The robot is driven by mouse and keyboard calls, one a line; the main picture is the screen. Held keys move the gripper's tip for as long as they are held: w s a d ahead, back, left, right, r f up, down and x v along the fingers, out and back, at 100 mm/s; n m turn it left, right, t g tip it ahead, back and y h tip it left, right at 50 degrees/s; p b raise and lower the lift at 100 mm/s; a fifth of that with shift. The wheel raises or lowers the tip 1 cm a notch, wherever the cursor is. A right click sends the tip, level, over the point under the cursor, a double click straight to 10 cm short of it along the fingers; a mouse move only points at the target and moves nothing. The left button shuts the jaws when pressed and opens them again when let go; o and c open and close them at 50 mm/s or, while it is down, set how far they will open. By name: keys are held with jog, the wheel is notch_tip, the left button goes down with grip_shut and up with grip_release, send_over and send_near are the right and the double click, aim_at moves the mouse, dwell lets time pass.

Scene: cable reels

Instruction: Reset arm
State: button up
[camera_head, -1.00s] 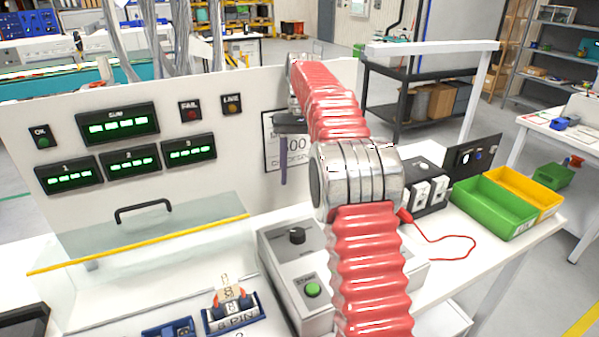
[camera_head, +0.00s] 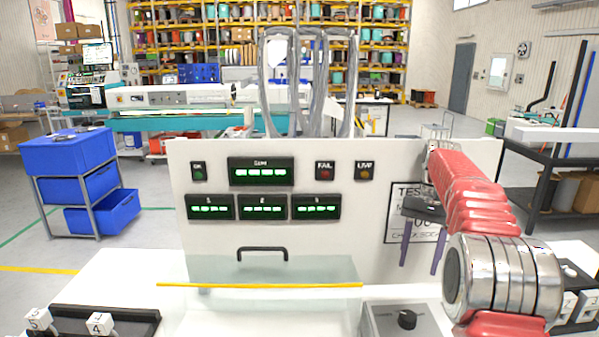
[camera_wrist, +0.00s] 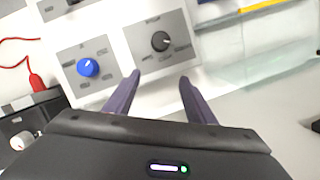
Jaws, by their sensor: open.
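My gripper (camera_head: 421,243) is at the right in the head view, at the end of my red-sleeved arm, in front of the white panel (camera_head: 330,160). Its two purple fingers point down and are apart with nothing between them. In the wrist view my gripper (camera_wrist: 160,90) is also open and empty. Beyond its fingertips are a grey plate with a black knob (camera_wrist: 160,41) and one with a blue knob (camera_wrist: 88,67). The fingers appear clear of both knobs.
A clear cover with a black handle (camera_head: 262,250) and a yellow edge (camera_head: 260,285) stands before the panel. A dark tray (camera_head: 95,322) with numbered blocks is at the lower left. A red lead (camera_wrist: 37,80) lies at the left in the wrist view.

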jog(key=shift+n+t+h, duration=0.3)
jog(key=shift+n+t, duration=0.2)
jog(key=shift+t, duration=0.1)
jog(key=s+f, duration=0.1)
jog(key=s+a+f, duration=0.1)
jog(key=f, duration=0.1)
jog(key=shift+s+a+f, duration=0.2)
jog(key=shift+s+f, duration=0.05)
jog(key=shift+s, duration=0.05)
jog(key=s+a+n+t, duration=0.1)
jog(key=s+a, duration=0.3)
jog(key=s, duration=0.5)
jog(key=s+a+r+n+t, duration=0.1)
jog(key=s+a, duration=0.4)
jog(key=s, duration=0.5)
jog(key=s+a+r+n+t+h, duration=0.1)
jog(key=s+a+t, duration=0.3)
jog(key=s, duration=0.5)
jog(key=shift+s+a+r+n+t, duration=0.15)
jog(key=shift+r+n+t, duration=0.05)
jog(key=shift+n+t, duration=0.45)
jog(key=shift+c, duration=0.4)
